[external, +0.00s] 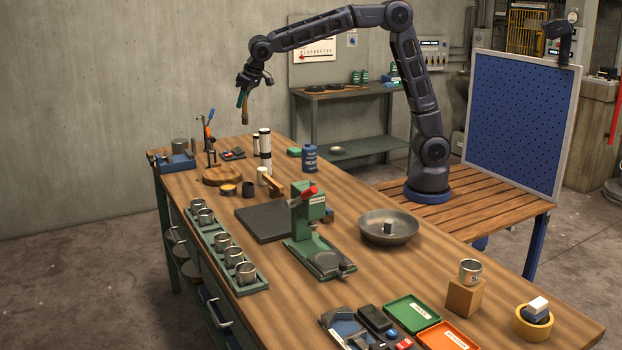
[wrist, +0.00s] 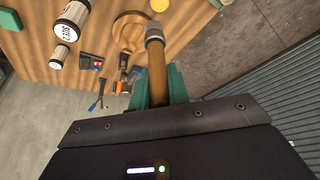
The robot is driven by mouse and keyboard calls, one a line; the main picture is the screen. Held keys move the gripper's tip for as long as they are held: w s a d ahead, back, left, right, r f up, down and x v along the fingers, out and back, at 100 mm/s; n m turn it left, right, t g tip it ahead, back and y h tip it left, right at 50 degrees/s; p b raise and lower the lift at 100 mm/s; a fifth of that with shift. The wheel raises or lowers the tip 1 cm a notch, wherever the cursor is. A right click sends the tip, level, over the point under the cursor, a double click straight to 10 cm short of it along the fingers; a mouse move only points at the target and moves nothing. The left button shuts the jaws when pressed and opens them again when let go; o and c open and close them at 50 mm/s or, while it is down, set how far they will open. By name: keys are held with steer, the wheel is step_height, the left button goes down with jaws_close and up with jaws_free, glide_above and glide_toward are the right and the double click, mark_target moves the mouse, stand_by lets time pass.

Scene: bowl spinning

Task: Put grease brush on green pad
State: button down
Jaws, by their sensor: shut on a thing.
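My gripper (external: 243,99) is raised in the air above the far left end of the workbench. Its green fingers (wrist: 160,88) are shut on the grease brush, which has a brown handle and a grey end (wrist: 154,58). The brush also shows below the fingers in the external view (external: 245,116); part of its handle is hidden between them. The flat green pad (external: 411,313), with a white label, lies at the near end of the bench, far from my gripper and beside an orange pad (external: 447,336).
A grey bowl (external: 389,227), a green press (external: 310,230) and several metal cups (external: 223,245) stand between my gripper and the pad. White bottles (external: 265,145) and a blue can (external: 309,158) stand at the far end. Tools (external: 367,328) lie left of the pad.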

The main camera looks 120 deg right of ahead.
steer(key=s+d+m+g+h, duration=0.15)
steer(key=s+d+m, duration=0.35)
steer(key=s+d, duration=1.5)
steer(key=s+d+m+g, duration=0.2)
steer(key=s+d+m, duration=0.2)
steer(key=s+d, duration=1.1)
steer(key=shift+t, duration=0.25)
steer(key=s+f, duration=0.1)
steer(key=f, duration=0.7)
steer(key=a+f, duration=0.1)
steer(key=f, duration=0.7)
steer(key=s+f, duration=0.1)
steer(key=f, duration=0.8)
steer(key=shift+s+a, duration=0.35)
steer(key=shift+f, duration=0.15)
steer(key=c, duration=1.3)
jaws_free()
steer(key=shift+c, duration=0.2)
